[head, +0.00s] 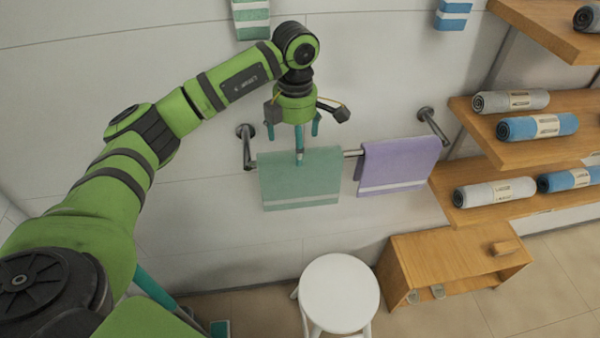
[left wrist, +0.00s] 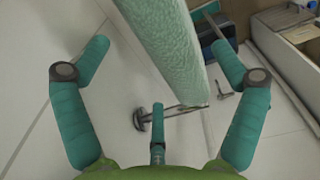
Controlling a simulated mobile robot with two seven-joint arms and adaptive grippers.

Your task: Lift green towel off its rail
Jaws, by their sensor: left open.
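The green towel (head: 301,178), with a pale stripe near its lower edge, hangs folded over the left part of a metal rail (head: 352,153). My left gripper (head: 297,138) is open just above the towel's top edge, its teal fingers pointing down. One finger overlaps the towel's top in the head view; I cannot tell whether it touches. In the left wrist view the green towel (left wrist: 168,50) runs between the spread fingers of my left gripper (left wrist: 158,72), and the rail (left wrist: 185,109) shows near its lower end. My right gripper is in neither view.
A purple towel (head: 395,165) hangs on the same rail to the right. A white stool (head: 339,292) and a wooden cabinet (head: 450,262) stand below. Wooden shelves (head: 478,213) with rolled towels are at right. Another green towel (head: 251,18) hangs higher on the wall.

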